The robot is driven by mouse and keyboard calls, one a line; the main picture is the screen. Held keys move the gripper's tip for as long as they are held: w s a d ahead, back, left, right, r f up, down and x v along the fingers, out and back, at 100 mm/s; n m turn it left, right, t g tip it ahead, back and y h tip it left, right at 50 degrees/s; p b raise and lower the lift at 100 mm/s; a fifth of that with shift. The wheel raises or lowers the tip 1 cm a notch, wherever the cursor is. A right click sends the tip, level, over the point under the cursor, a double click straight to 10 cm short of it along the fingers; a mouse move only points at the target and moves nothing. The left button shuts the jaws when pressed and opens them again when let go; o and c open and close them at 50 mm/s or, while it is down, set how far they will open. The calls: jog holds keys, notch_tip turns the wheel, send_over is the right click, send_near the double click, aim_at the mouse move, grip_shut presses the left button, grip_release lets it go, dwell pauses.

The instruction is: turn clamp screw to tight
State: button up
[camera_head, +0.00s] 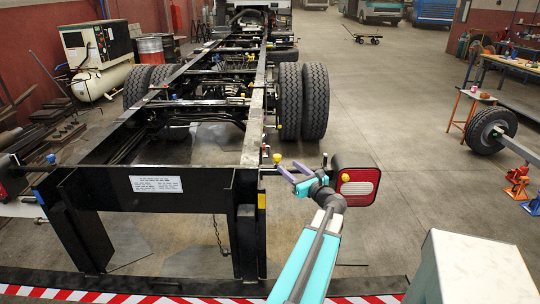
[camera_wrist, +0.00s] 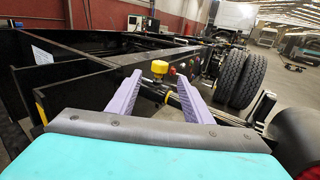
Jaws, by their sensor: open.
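A yellow knob (camera_head: 277,158), which looks like the clamp screw's head, stands at the right rail of the black chassis frame, near its front end. In the wrist view the yellow knob (camera_wrist: 160,68) appears between my two purple fingertips, near a horizontal rod. My gripper (camera_head: 287,165) is open and empty, its fingers pointing at the knob. In the head view the knob lies just beyond the fingertips, apart from them. My gripper also fills the lower wrist view (camera_wrist: 159,77). Whether the screw is tight or loose cannot be seen.
A red and white lamp (camera_head: 358,187) in a dark housing stands just right of my gripper. The chassis frame (camera_head: 100,182) runs away to the left, with double tyres (camera_head: 302,100) behind. A pale cabinet (camera_head: 470,270) stands at front right. Open floor lies right of the tyres.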

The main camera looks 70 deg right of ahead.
aim_at(277, 159)
jog(key=shift+w, duration=0.15)
jog(key=p+x, duration=0.3)
jog(key=x, duration=1)
jog(key=shift+d, duration=0.25)
jog(key=shift+w, duration=0.1)
jog(key=c, duration=1.1)
jog(key=shift+o, duration=0.2)
jog(key=shift+f+m+g+h+b, duration=0.1)
jog(key=shift+m+g+h+b, duration=0.3)
jog(key=shift+h+b, duration=0.15)
